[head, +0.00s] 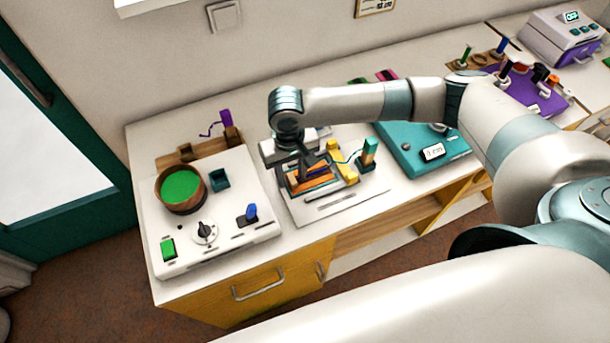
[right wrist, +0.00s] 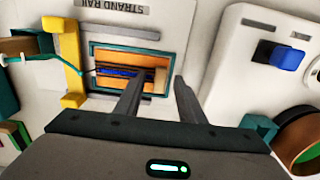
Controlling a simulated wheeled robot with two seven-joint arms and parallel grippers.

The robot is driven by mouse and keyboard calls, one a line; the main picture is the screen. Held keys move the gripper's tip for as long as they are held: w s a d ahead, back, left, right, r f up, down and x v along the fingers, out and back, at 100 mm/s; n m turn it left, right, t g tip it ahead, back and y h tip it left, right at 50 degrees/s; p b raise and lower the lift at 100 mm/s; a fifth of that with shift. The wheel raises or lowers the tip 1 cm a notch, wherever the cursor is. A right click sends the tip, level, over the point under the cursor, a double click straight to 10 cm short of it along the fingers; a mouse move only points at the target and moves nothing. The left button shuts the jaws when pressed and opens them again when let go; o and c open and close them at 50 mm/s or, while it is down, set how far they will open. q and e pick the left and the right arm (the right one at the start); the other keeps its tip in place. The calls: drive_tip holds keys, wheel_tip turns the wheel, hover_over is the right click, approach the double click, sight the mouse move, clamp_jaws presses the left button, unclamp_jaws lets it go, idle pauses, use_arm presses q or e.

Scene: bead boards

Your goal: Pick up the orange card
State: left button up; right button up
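The orange card (head: 312,182) appears as a flat orange piece in a teal-edged frame (right wrist: 94,50) on a white board. It also shows in the right wrist view (right wrist: 125,56), with a dark blue strip and brown bars across its lower part. My right gripper (head: 304,172) is over this frame, pointing down, and covers part of it in the head view. In the right wrist view its two fingers (right wrist: 158,80) are apart, with nothing seen held between them. I cannot tell whether a fingertip touches the card. My left gripper is not in view.
A yellow bracket (head: 342,161) and a teal post (head: 369,152) with a thin cord stand just right of the frame. A white panel (head: 240,235) with a green-filled bowl (head: 181,187), knob and blue switch is at left. A teal box (head: 405,150) is farther right.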

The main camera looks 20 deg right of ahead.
drive_tip(key=shift+c, duration=0.2)
clamp_jaws()
wheel_tip(320, 180, up, 10)
drive_tip(key=b, duration=0.2)
idle(0.4)
idle(0.4)
